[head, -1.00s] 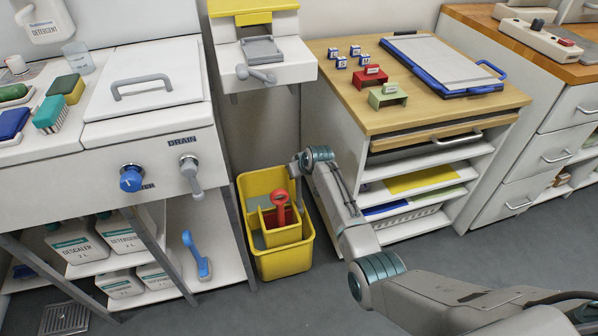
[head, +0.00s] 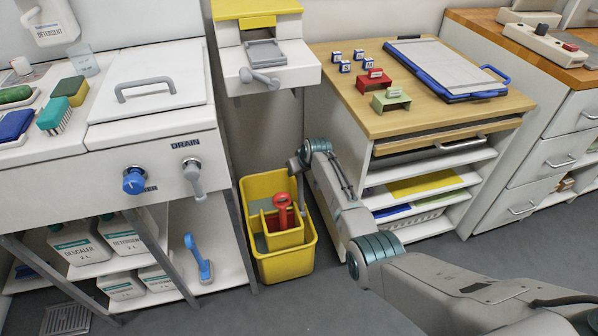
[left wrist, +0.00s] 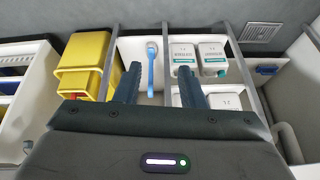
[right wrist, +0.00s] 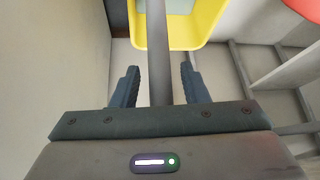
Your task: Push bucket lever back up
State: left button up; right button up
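The yellow bucket (head: 285,265) stands on the floor between the sink unit and the wooden-topped cabinet. In the right wrist view the bucket (right wrist: 188,42) is at the top, and a long grey bar (right wrist: 157,45) runs down between the fingers of my right gripper (right wrist: 158,86). That gripper is open; I cannot tell whether it touches the bar. In the head view its fingers are hidden, with the wrist at the bucket's back right. My left gripper (left wrist: 158,82) is open and empty, with the bucket (left wrist: 85,65) left of it.
The sink unit (head: 110,165) stands left of the bucket, with bottles and a blue brush (head: 198,258) on its shelves. The cabinet (head: 440,110) is close on the right. A wall unit (head: 262,60) with a grey handle hangs above. The floor in front is clear.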

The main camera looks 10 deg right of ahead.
pick_arm(q)
jog(key=shift+w, duration=0.1)
pick_arm(e)
jog(key=shift+f, duration=0.15)
jog(key=shift+s+d+r, duration=0.1)
jog(key=shift+s+r, duration=0.1)
jog(key=shift+r, duration=0.2)
pick_arm(q)
jog(key=f+g+p, duration=0.1)
jog(key=a+f+p, duration=0.1)
jog(key=shift+a+f+g+y+p, duration=0.25)
jog(key=shift+a+g+y+p, duration=0.05)
jog(key=shift+g, duration=0.1)
pick_arm(e)
jog(key=v, duration=1)
